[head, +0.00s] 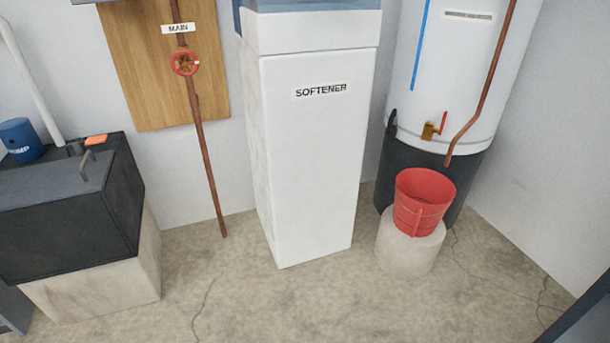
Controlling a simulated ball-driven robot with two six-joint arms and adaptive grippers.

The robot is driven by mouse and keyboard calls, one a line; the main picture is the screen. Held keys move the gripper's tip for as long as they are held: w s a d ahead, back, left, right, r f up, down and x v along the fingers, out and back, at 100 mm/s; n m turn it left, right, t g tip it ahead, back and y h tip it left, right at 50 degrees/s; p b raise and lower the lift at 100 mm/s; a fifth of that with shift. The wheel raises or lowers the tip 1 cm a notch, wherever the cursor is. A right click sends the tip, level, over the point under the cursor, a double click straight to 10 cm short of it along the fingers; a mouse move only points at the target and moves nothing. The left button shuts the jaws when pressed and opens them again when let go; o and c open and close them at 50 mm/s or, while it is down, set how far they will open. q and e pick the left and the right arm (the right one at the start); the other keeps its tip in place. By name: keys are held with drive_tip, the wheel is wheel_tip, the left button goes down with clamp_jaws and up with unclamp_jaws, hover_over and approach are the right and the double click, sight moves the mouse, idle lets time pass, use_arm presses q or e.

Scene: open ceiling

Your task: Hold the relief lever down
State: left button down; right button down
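A white tank (455,65) with a dark lower part stands at the right. A small brass fitting with an upright red handle (443,122) sits low on its front; I cannot tell whether this is the relief lever. No other lever shows on the visible part of the tank, and its top is out of view. A copper pipe (487,85) runs down the tank's front and ends above a red bucket (422,200). The bucket stands upright on a round pale block (408,252). Neither of my grippers is in view.
A tall white softener cabinet (310,170) stands left of the tank. A red valve wheel (184,63) is on a copper pipe before a wooden board (150,90). A dark box (75,220) with an orange-handled lever (96,140) stands at left. The front floor (300,310) is mostly clear.

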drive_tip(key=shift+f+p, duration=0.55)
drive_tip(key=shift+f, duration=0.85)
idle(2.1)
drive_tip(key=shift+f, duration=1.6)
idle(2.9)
